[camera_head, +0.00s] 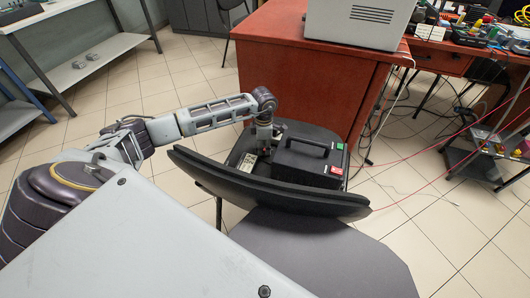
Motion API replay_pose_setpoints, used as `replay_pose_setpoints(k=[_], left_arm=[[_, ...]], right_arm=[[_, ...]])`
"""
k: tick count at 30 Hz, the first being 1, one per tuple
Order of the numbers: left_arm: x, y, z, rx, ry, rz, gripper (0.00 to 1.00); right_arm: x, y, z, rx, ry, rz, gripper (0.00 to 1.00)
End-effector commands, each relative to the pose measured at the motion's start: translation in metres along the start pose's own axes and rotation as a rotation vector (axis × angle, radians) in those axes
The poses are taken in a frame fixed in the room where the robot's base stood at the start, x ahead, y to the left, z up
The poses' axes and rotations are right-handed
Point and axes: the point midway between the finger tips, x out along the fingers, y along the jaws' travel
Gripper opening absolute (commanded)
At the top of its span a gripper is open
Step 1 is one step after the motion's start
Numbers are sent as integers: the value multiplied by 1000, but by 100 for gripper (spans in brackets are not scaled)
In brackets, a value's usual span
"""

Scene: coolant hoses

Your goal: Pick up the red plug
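My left arm reaches in from the left. Its gripper (264,148) points down over the black chair seat, just left of a black box. The fingers are small and dark here, so I cannot tell whether they are open or shut. A small reddish spot shows at the fingertips. It may be the red plug, but it is too small to be sure. The black box (306,160) sits on the seat with a handle on top, a green patch (340,146) and a red patch (337,170) on its right side. My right gripper is not in view.
The black chair backrest (270,188) curves in front of the box. A whitish item (247,163) lies on the seat left of it. A red-brown desk (300,75) carrying a beige case (358,22) stands behind. Cables hang at right.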

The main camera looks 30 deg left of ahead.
Motion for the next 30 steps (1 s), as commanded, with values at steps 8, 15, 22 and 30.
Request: replay_pose_setpoints(k=[8,15,22,30], left_arm=[[1,0,0,0,-1,1,26],[1,0,0,0,-1,1,26],[1,0,0,0,-1,1,2],[1,0,0,0,-1,1,0]], right_arm=[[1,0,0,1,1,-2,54],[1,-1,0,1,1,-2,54],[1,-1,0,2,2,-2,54],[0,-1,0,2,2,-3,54]])
